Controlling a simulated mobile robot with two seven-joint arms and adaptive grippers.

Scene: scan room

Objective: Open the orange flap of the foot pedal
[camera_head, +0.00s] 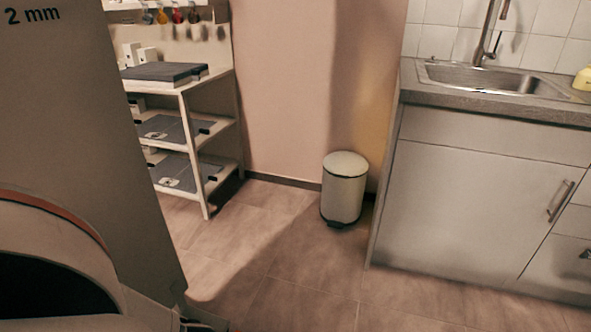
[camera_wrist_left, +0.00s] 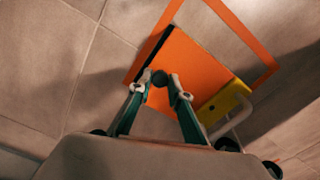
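In the left wrist view, the foot pedal's flat orange flap (camera_wrist_left: 190,65) lies below my left gripper (camera_wrist_left: 161,78). An orange bar frame (camera_wrist_left: 243,38) rises around the flap's far side, and a yellow part (camera_wrist_left: 222,102) sits at its right edge. The left fingers slant together over the flap, their tips close to each other; they look shut, with nothing visible held. I cannot tell whether the tips touch the flap. The flap looks closed. The pedal is not visible in the head view, and neither is my right gripper.
A grey panel marked 2 mm (camera_head: 95,130) fills the left of the head view. Behind it stands a shelf rack (camera_head: 190,125). A white pedal bin (camera_head: 344,188) stands by the wall, left of the sink cabinet (camera_head: 465,200). The tiled floor (camera_head: 300,270) between is clear.

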